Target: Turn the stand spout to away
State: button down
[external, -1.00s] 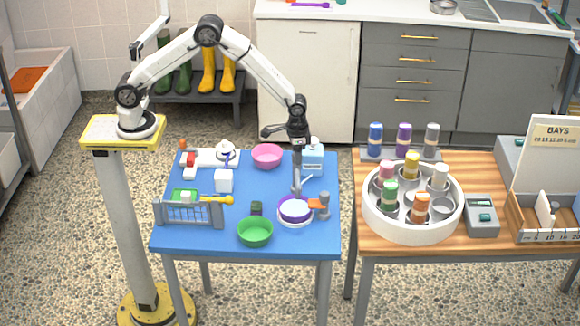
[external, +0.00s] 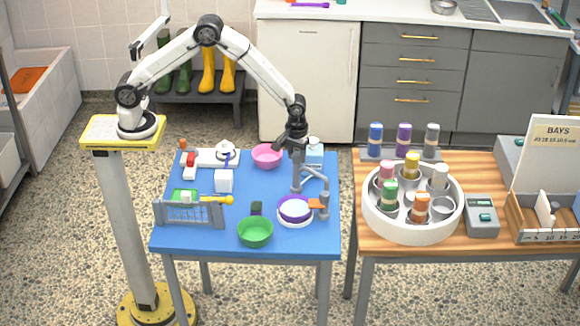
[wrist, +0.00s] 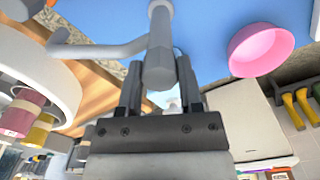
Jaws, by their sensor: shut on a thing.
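The grey stand (external: 297,183) rises from the right side of the blue table. Its spout (external: 316,175) reaches out to the right and bends toward the table's right edge. In the wrist view the stand's upright post (wrist: 159,45) points up between the fingers, and the spout (wrist: 95,49) runs left to a hooked end. My gripper (external: 297,152) is above the table at the top of the stand. In the wrist view my gripper (wrist: 159,88) is shut on the stand's grey post, with a finger on each side. The exact contact is partly hidden.
A pink bowl (external: 267,156) is left of the stand and a pale blue bottle (external: 315,150) is behind it. A purple and white round dish (external: 294,211), an orange and grey item (external: 323,204) and a green bowl (external: 255,232) are in front. A wooden table (external: 400,255) stands right.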

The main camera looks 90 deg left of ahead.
jog(key=n, duration=0.3)
jog(key=shift+n, duration=2.3)
jog(key=shift+c, duration=1.2)
grip_release()
jog(key=shift+r, duration=0.1)
jog(key=shift+s+r, duration=0.1)
jog(key=shift+r, duration=3.7)
